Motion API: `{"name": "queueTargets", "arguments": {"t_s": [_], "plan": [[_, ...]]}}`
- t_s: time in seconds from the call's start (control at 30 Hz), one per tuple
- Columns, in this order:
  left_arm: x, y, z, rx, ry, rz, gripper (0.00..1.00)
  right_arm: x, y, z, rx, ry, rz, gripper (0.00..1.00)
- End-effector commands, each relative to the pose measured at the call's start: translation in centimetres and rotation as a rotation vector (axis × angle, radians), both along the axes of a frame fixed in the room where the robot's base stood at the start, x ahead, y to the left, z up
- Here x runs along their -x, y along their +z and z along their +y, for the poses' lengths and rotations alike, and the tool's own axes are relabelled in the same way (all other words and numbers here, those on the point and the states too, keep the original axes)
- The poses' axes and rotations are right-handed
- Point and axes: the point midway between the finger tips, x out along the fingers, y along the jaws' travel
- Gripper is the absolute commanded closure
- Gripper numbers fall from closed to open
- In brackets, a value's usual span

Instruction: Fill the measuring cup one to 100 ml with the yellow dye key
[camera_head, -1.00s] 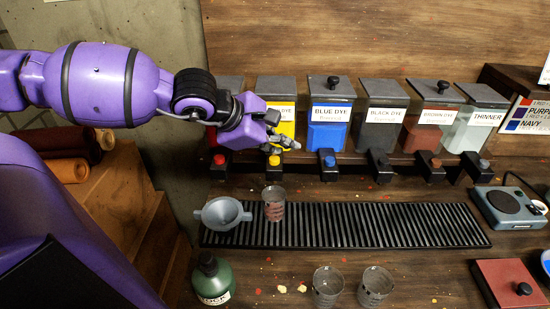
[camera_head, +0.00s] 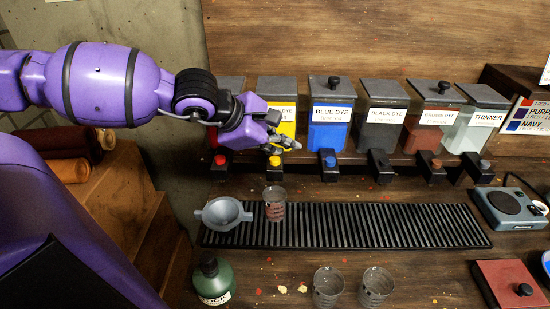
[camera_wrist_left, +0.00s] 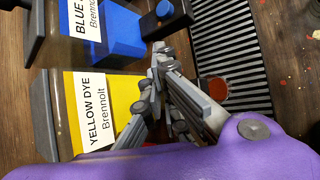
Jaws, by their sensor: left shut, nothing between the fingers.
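The yellow dye container (camera_head: 287,108) stands on the back shelf, partly behind my left gripper. Its label and yellow body (camera_wrist_left: 120,92) show in the left wrist view. Its yellow dye key (camera_head: 275,161) sits on the black tap just below the gripper; the gripper hides it in the left wrist view. My left gripper (camera_head: 294,145) is shut and empty, in front of the yellow container. A clear measuring cup (camera_head: 275,207) stands upright on the slatted rack below the yellow tap. Its inside looks reddish in the left wrist view (camera_wrist_left: 213,88). My right gripper is out of view.
Blue (camera_head: 331,110), black, brown and thinner containers with taps stand to the right. A grey funnel (camera_head: 223,214) stands left of the cup on the slatted rack (camera_head: 380,228). A green bottle (camera_head: 213,280) and two more clear cups (camera_head: 328,287) stand in front.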

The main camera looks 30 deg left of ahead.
Motion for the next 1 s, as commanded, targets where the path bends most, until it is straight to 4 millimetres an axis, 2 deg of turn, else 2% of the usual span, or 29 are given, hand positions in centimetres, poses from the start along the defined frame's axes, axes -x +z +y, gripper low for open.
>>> {"name": "queueTargets", "arguments": {"t_s": [0.43, 1.0], "plan": [[0.0, -0.3, 0.0, 0.002, 0.001, 0.001, 1.0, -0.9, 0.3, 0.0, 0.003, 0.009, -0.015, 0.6], [0.0, -0.9, 0.0, 0.0, 0.0, 0.0, 1.0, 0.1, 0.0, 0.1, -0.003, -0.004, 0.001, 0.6]]}}
